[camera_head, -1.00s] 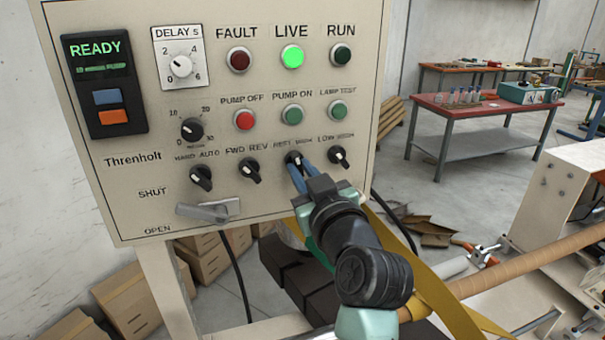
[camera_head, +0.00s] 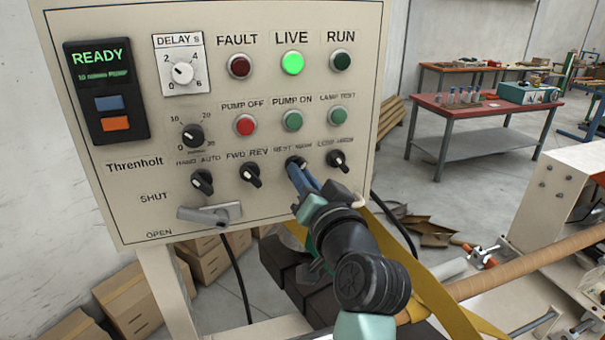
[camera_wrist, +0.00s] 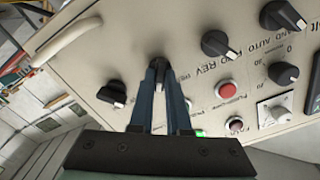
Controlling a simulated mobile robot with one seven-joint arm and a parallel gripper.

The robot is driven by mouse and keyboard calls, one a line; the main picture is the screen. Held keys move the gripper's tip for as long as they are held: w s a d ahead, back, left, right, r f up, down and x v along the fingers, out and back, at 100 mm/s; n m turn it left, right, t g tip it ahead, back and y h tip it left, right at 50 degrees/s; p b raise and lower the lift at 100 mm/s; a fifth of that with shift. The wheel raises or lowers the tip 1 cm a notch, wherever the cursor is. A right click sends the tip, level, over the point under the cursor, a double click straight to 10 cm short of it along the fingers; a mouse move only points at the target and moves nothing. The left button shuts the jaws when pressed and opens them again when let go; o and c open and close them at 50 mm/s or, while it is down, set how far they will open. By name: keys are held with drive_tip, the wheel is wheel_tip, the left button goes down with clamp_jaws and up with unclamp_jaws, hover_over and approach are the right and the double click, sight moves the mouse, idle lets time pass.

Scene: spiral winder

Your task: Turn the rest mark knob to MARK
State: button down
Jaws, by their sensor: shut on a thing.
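The rest mark knob (camera_head: 294,161) is a small black rotary knob on the cream control panel (camera_head: 120,215), under the REST MARK label and between the FWD REV knob and the rightmost knob. My gripper (camera_head: 300,176) has its two blue fingers shut on this knob. In the wrist view the fingers of my gripper (camera_wrist: 162,72) reach up to the panel and the knob (camera_wrist: 159,65) shows between their tips. The fingers partly cover the knob, so I cannot tell exactly where its pointer stands.
The FWD REV knob (camera_head: 250,175) and the rightmost knob (camera_head: 338,161) sit close on either side. A grey lever (camera_head: 212,214) is at lower left. The PUMP ON button (camera_head: 292,120) is just above. A brown roll (camera_head: 530,260) lies at right.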

drive_tip(key=shift+m, duration=0.3)
idle(0.4)
drive_tip(key=c, duration=0.9)
unclamp_jaws()
drive_tip(key=shift+s, duration=0.1)
drive_tip(key=b+v, duration=0.4)
drive_tip(key=v, duration=0.9)
drive_tip(key=shift+b, duration=0.35)
drive_tip(key=shift+r, duration=0.15)
